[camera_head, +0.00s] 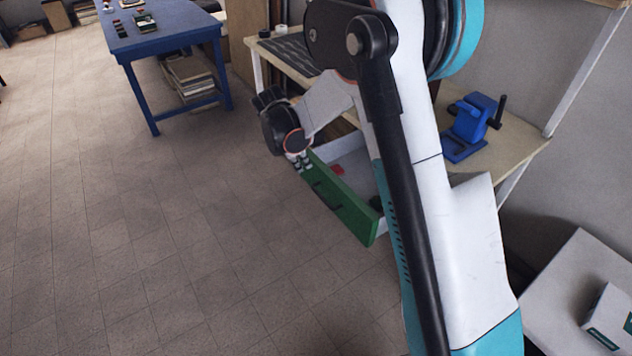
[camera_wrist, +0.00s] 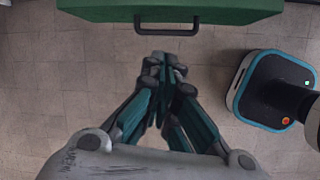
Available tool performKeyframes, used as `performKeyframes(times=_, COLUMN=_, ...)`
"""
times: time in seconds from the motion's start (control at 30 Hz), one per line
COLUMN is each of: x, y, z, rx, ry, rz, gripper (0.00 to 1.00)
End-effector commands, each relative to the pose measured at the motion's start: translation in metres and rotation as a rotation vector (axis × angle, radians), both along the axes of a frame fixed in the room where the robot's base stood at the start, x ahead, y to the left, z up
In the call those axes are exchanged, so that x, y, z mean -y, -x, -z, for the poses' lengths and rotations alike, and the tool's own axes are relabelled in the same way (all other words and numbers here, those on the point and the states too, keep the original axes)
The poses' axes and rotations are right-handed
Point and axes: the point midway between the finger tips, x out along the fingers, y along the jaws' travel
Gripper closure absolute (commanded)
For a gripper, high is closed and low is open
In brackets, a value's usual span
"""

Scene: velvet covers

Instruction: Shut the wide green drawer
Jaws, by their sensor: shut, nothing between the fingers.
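The wide green drawer (camera_head: 338,200) stands pulled out below the light workbench, so that its inside shows, with a small red thing in it. Its green front carries a dark bar handle, which also shows in the wrist view (camera_wrist: 167,27). In the wrist view the drawer front (camera_wrist: 170,9) runs across the top edge. My gripper (camera_wrist: 165,62) has its fingers together, empty, just below the handle in that picture; I cannot tell whether it touches. In the head view my gripper (camera_head: 299,162) is at the far left end of the drawer front, partly hidden by my wrist.
A blue vise (camera_head: 470,127) stands on the workbench (camera_head: 520,146). A blue table (camera_head: 160,31) with small items stands at the back left. A white box (camera_head: 609,318) lies on a pale surface at the lower right. The tiled floor in front of the drawer is clear.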

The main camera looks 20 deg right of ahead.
Motion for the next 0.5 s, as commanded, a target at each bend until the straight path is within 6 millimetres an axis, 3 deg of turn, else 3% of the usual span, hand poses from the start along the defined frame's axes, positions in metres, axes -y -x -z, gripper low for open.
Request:
performKeyframes(times=0.1, x=-0.005, y=-0.012, z=0.034, rx=-0.056, ry=0.043, rz=-0.09, gripper=1.0)
performKeyframes(times=0.2, x=-0.008, y=-0.017, z=0.053, rx=-0.091, ry=0.065, rz=-0.145, gripper=1.0)
performKeyframes(times=0.5, x=-0.006, y=-0.021, z=0.079, rx=-0.123, ry=0.087, rz=-0.192, gripper=1.0)
